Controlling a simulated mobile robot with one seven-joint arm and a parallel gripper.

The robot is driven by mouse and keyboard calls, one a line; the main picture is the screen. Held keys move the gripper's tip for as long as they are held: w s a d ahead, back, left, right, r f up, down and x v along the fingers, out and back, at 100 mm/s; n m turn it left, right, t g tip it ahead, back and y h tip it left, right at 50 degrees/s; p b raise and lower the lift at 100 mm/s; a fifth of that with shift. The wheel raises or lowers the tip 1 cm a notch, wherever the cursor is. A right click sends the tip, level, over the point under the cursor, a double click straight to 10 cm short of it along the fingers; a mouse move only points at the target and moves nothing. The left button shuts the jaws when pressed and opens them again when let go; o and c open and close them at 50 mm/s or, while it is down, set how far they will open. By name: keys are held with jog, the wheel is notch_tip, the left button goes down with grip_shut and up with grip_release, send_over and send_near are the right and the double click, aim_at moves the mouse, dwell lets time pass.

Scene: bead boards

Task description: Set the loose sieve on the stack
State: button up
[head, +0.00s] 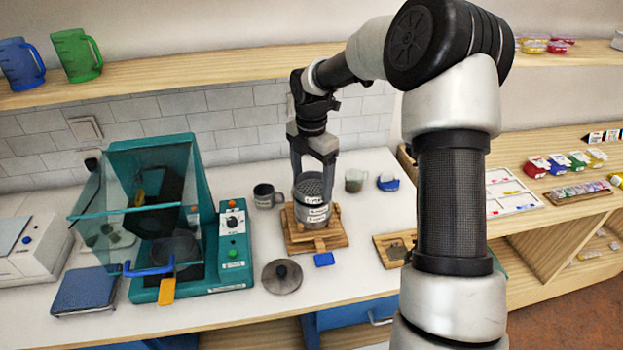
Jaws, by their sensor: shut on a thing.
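My gripper (312,181) points straight down over the wooden stand (334,240), with one finger on each side of a round grey metal sieve. This sieve (312,199) has a perforated face and a white label. My gripper is shut on it. It is level and directly above the rest of the stack (317,218), which stands upright on the wooden stand and also has a pale label. I cannot tell whether the held sieve rests fully on the stack or sits slightly above it. The fingertips partly cover its sides.
A teal machine (236,262) stands left; a wooden board (394,250) lies right.

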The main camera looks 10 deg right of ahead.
jog(key=shift+f+p, duration=0.35)
jog(key=shift+f, duration=0.2)
dwell(1.8)
jog(key=o, duration=1.1)
notch_tip(320, 180, up, 18)
jog(key=shift+f, duration=0.25)
